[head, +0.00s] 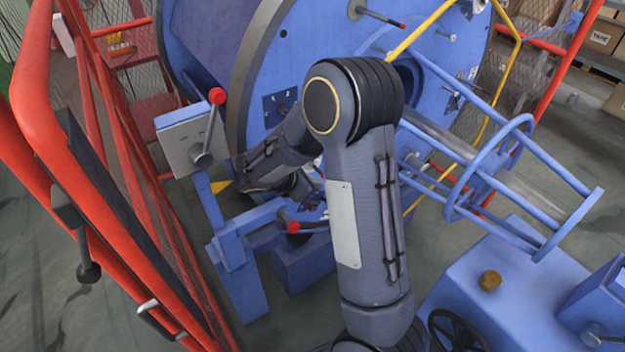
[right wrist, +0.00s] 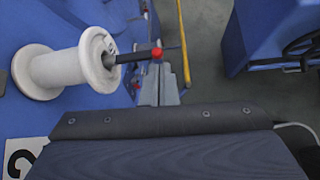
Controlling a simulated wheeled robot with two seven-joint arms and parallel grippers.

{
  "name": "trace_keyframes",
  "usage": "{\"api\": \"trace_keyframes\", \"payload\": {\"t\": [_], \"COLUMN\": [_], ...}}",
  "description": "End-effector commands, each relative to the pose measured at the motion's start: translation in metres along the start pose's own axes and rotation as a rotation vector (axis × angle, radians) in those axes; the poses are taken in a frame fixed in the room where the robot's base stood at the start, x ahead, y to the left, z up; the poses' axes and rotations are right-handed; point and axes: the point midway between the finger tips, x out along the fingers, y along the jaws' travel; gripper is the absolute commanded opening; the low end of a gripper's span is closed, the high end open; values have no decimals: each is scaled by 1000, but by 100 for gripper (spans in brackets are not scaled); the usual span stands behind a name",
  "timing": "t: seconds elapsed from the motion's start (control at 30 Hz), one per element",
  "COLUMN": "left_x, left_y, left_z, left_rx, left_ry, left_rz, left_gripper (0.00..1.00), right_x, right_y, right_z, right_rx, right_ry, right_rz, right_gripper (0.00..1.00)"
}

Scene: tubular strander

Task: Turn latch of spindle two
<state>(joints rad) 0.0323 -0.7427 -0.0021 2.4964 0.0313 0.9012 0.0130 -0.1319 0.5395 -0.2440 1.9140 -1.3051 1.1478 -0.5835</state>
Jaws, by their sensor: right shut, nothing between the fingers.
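In the right wrist view, a white spool (right wrist: 62,70) sits on its spindle at the upper left, its flange facing right. A dark latch lever (right wrist: 130,57) with a red tip sticks out to the right from the spool's centre. A card with a black 2 (right wrist: 20,160) shows at the lower left. My right gripper (right wrist: 159,72) is shut and empty, its grey fingertips just below the red tip; I cannot tell whether they touch. In the head view my right forearm reaches down-left before the blue drum, and my arm hides the spool and lever. My left gripper is not in view.
The large blue drum machine (head: 300,40) fills the back. A red railing (head: 60,110) and a control box with a red-knobbed lever (head: 185,140) stand at left. A blue cage-like frame (head: 490,170) extends right. Another red-tipped lever (head: 283,215) is low down.

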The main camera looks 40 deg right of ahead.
Motion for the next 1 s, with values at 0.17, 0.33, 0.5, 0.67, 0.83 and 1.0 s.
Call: {"api": "trace_keyframes", "payload": {"t": [0.17,0.33,0.5,0.67,0.83,1.0], "left_x": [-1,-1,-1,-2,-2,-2], "left_y": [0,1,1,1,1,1], "left_z": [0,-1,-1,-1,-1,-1], "left_rx": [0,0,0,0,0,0], "left_ry": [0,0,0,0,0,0], "left_rz": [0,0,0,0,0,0], "left_gripper": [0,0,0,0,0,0], "right_x": [-4,-5,-6,-6,-6,-6], "right_y": [0,0,0,0,0,0], "right_z": [4,6,7,7,7,7], "right_rx": [1,1,0,0,1,1], "right_ry": [0,0,0,0,0,0], "right_rz": [2,2,2,2,2,2], "right_gripper": [0,0,0,0,0,0]}}
